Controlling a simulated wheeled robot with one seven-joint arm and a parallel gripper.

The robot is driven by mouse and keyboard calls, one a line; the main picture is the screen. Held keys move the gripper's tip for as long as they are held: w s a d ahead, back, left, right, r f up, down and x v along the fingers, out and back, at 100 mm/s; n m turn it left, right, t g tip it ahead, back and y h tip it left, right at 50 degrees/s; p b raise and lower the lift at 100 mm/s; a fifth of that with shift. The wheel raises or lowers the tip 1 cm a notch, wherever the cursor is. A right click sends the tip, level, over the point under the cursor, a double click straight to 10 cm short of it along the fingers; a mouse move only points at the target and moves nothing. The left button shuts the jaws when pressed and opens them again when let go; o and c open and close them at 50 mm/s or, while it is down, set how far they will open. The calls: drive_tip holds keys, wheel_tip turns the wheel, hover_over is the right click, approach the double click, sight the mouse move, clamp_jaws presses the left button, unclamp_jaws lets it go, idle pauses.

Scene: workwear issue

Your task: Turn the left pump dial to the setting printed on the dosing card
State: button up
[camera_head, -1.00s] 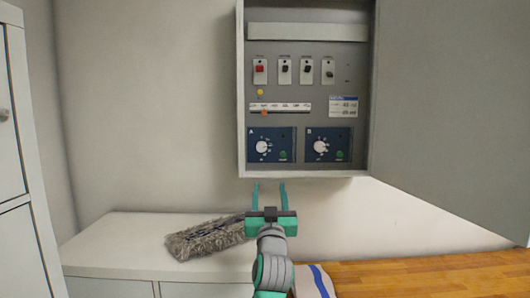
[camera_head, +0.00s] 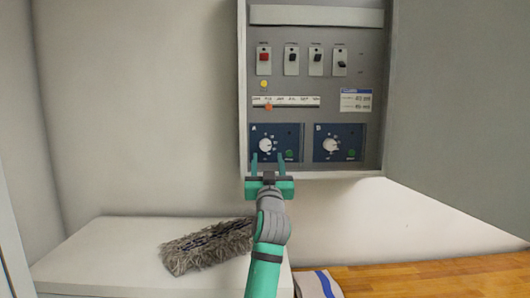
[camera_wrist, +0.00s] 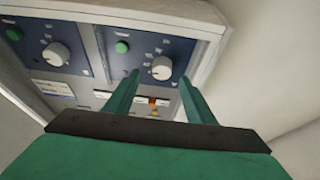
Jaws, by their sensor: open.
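The left pump dial (camera_head: 266,145) is a white round knob on the blue panel marked A, low in the open grey cabinet. In the wrist view, which is turned over, this dial (camera_wrist: 162,68) shows on the right. My gripper (camera_head: 268,158) is open and empty just below it. In the wrist view the gripper's fingertips (camera_wrist: 160,77) lie to either side of the knob, apparently short of it and not touching. The white card with a blue header (camera_head: 356,100) is at the cabinet's right; its print is too small to read.
The right dial (camera_head: 331,145) sits on a second blue panel. A green button (camera_head: 289,155) is close beside the left dial. Several switches (camera_head: 315,60) and a slider with an orange marker (camera_head: 268,106) are above. A grey fluffy duster (camera_head: 207,247) lies on the white cabinet top.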

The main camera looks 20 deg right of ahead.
sight(266, 148)
drive_tip(key=shift+x, duration=2.85)
drive_tip(key=shift+a, duration=0.2)
drive_tip(key=shift+c, duration=0.6)
drive_tip(key=c, duration=0.9)
